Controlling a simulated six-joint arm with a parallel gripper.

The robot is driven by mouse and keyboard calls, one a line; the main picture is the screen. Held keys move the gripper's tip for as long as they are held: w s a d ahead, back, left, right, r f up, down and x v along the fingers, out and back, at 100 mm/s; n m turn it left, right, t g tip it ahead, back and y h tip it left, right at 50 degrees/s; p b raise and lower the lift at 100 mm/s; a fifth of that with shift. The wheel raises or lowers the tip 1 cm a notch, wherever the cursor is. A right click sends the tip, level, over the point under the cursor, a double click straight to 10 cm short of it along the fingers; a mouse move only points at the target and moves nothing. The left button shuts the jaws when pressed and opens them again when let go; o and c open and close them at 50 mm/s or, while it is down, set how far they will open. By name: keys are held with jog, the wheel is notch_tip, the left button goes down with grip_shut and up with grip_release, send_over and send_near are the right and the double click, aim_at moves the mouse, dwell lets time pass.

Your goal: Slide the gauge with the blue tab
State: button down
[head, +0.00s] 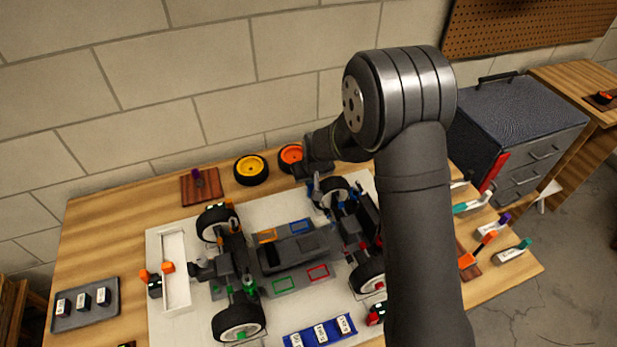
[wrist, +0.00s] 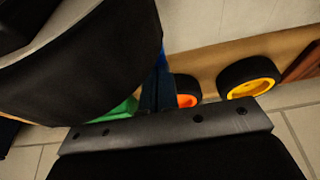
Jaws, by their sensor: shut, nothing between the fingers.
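My gripper (head: 316,176) is at the back of the RC car, beside its upper right wheel. In the wrist view its narrow dark fingers (wrist: 158,92) are together, with nothing seen between them. A small blue part (head: 317,188) shows right by the fingers in the head view. A thin blue edge (wrist: 158,52) also shows beside the large black tyre (wrist: 95,60) in the wrist view. I cannot tell whether either is the gauge's blue tab. The car (head: 295,250) lies on a white board. My arm hides part of its right side.
An orange-rimmed wheel (head: 290,156) and a yellow-rimmed wheel (head: 251,170) lie behind the board, close to the gripper. Several tools with coloured ends (head: 488,240) lie at the right edge. A grey tray (head: 88,322) is at the front left.

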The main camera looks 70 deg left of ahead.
jog(key=shift+d+f, duration=0.3)
jog(key=shift+d, duration=0.05)
jog(key=a, duration=0.4)
jog(key=shift+a+r, duration=0.15)
jog(key=shift+a, duration=0.2)
jog(key=v, duration=1)
jog(key=shift+r, duration=0.15)
jog(key=shift+a, duration=0.1)
jog(key=x, duration=0.8)
jog(key=shift+f, duration=1.15)
jog(key=shift+d+r, duration=0.15)
jog(key=shift+d, duration=1.4)
jog(key=c, duration=2.1)
grip_release()
